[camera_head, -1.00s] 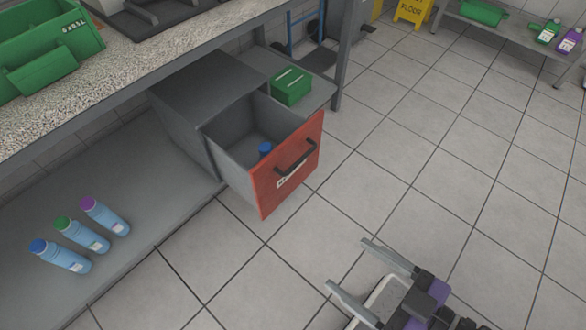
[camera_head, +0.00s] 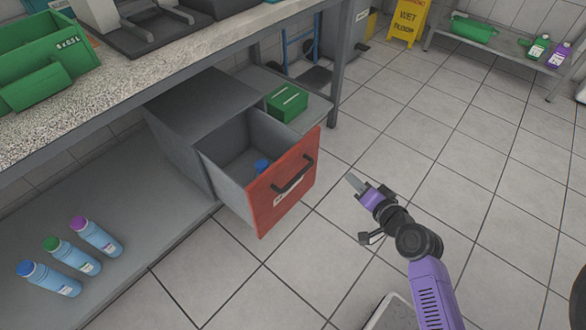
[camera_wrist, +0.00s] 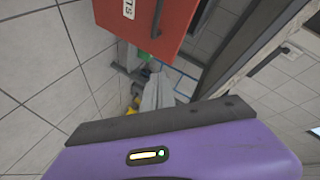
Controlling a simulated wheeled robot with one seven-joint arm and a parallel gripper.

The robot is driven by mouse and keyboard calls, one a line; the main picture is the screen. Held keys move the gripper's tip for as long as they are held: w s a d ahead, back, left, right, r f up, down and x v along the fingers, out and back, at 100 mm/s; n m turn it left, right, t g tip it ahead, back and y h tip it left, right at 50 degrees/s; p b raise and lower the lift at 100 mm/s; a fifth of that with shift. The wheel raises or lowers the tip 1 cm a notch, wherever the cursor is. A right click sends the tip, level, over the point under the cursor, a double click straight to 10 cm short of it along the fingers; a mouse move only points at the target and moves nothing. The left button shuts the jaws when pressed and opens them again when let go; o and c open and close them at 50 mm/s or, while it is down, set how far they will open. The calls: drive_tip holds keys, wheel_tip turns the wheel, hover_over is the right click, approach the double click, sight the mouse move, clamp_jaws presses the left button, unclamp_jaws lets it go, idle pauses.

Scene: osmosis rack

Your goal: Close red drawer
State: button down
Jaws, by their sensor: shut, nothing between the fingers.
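The red drawer (camera_head: 284,187) is pulled out from its grey cabinet under the counter. Its red front has a dark handle (camera_head: 294,174) and a white label. A bottle with a blue cap (camera_head: 262,166) is inside the drawer. My gripper (camera_head: 353,182) is shut and empty, to the right of the red front and apart from it, with its fingers pointing up and left.
Three blue bottles (camera_head: 71,255) lie on the grey lower shelf (camera_head: 140,215) at left. A green box (camera_head: 288,102) sits beside the cabinet. The counter (camera_head: 140,80) overhangs the cabinet. A yellow floor sign (camera_head: 408,22) stands at the back. The tiled floor at right is clear.

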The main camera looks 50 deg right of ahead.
drive_tip(key=w+d+m+t+y, duration=0.1)
drive_tip(key=w+m+y, duration=0.1)
drive_tip(key=w+y, duration=0.1)
drive_tip(key=t+y, duration=0.1)
drive_tip(key=y, duration=0.3)
approach(285, 164)
drive_tip(key=b+x, duration=0.3)
drive_tip(key=x, duration=0.2)
drive_tip(key=shift+w+a+f, duration=0.15)
drive_tip(key=shift+w+a, duration=0.05)
drive_tip(key=shift+w, duration=0.55)
drive_tip(key=w+b, duration=0.7)
drive_tip(key=w, duration=1.8)
drive_tip(key=shift+a, duration=0.45)
drive_tip(key=shift+a+r, duration=0.1)
drive_tip(key=shift+r, duration=0.15)
